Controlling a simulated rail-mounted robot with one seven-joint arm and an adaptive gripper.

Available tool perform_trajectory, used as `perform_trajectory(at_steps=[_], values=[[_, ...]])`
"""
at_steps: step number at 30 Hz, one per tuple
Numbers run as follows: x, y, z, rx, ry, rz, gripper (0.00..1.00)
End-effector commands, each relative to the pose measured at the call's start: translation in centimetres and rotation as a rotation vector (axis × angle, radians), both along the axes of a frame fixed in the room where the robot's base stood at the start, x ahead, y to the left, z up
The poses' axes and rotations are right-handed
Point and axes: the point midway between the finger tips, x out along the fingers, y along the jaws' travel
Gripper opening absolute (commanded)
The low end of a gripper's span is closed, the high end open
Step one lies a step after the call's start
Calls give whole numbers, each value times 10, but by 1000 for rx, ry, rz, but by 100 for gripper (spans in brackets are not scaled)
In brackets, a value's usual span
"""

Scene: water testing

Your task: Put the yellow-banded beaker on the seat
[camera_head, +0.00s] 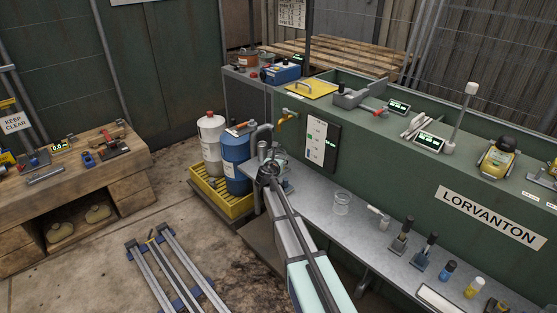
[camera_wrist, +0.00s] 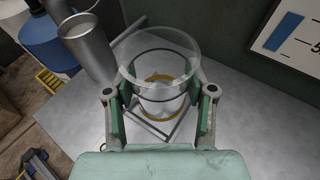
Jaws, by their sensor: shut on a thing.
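The yellow-banded beaker (camera_wrist: 160,60) is clear glass with a yellow ring low on its wall. In the wrist view it stands between the two fingers of my gripper (camera_wrist: 160,112), which is shut on it. A thin grey square frame (camera_wrist: 172,132) shows under and around the beaker's base on the bench top; it may be the seat. I cannot tell whether the base touches it. In the head view my gripper (camera_head: 268,172) is at the left end of the grey bench (camera_head: 376,232), and the arm hides most of the beaker.
A grey metal cylinder (camera_wrist: 88,46) stands close to the left of the beaker. A wall panel (camera_head: 320,143) and a pipe with a yellow-brown spout (camera_head: 283,123) are behind. Blue drum (camera_head: 236,160) at left.

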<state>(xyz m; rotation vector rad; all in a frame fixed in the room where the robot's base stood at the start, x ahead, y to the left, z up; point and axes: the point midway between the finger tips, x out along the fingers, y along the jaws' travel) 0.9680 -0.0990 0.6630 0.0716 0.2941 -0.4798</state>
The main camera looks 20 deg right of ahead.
Motion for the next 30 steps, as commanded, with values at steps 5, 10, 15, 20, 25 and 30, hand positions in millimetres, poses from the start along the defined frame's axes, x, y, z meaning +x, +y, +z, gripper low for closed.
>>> perform_trajectory(at_steps=[5, 10, 15, 20, 25, 30], values=[[0, 0, -4, 0, 0, 0, 13], [0, 0, -7, 1, 0, 0, 13], [0, 0, -10, 1, 0, 0, 13], [0, 0, -11, 1, 0, 0, 13], [0, 0, -11, 1, 0, 0, 79], [0, 0, -11, 1, 0, 0, 84]])
